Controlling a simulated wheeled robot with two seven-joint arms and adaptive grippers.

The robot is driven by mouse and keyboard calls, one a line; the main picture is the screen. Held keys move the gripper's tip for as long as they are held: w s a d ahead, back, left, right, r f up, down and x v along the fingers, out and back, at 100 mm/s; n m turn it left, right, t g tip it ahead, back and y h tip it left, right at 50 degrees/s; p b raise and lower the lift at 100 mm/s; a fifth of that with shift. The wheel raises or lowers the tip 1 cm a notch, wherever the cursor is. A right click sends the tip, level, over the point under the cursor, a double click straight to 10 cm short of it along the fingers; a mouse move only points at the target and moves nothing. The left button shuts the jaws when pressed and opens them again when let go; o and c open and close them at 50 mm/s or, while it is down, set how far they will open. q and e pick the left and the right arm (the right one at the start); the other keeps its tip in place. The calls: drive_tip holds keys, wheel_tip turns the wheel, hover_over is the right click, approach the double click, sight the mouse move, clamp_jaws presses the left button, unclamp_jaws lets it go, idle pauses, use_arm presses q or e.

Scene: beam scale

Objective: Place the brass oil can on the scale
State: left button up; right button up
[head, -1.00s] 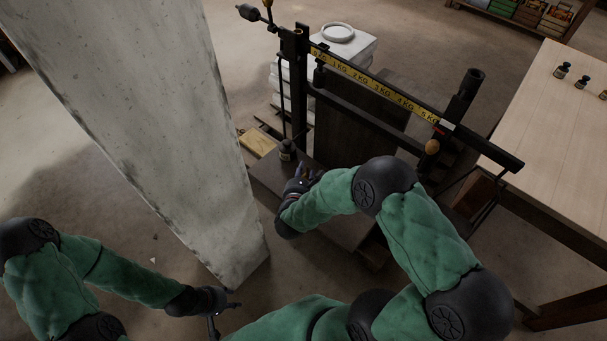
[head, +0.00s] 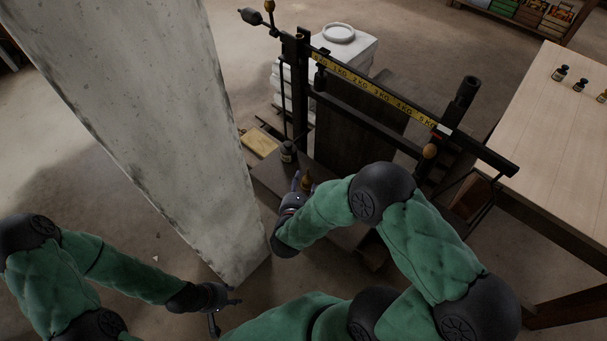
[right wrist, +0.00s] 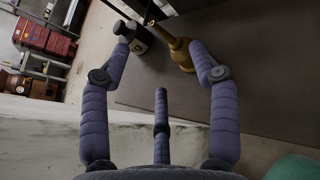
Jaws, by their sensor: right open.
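The brass oil can (head: 307,182) stands on the dark platform (head: 268,177) of the beam scale, near my right gripper. In the right wrist view the can (right wrist: 181,54) is by the tip of the right-hand finger; I cannot tell whether they touch. My right gripper (head: 297,184) is open, its fingers spread wide with nothing held between them.
The scale's beam with its yellow kilogram strip (head: 375,88) crosses above the platform. A pale concrete pillar (head: 150,130) stands just left of it. A wooden table (head: 560,130) with small dark bottles is at the right. White stacked sacks (head: 345,52) lie behind.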

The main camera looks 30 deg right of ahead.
drive_tip(key=p+v, duration=0.2)
drive_tip(key=v, duration=0.3)
drive_tip(key=a+f+n+g+y, duration=0.5)
drive_tip(key=f+n+y, duration=0.4)
drive_tip(key=n, duration=1.4)
drive_tip(key=s+a+f+n+g+y, duration=0.1)
drive_tip(key=s+a+f+n+g, duration=0.1)
drive_tip(key=s+n, duration=0.4)
drive_tip(key=s+a+f+n+g+y, duration=0.2)
drive_tip(key=s+f+n, duration=0.4)
drive_tip(key=n, duration=0.7)
drive_tip(key=shift+s+a+n+g, duration=0.3)
drive_tip(key=shift+s+a+g, duration=0.15)
drive_tip(key=shift+a+g, duration=0.4)
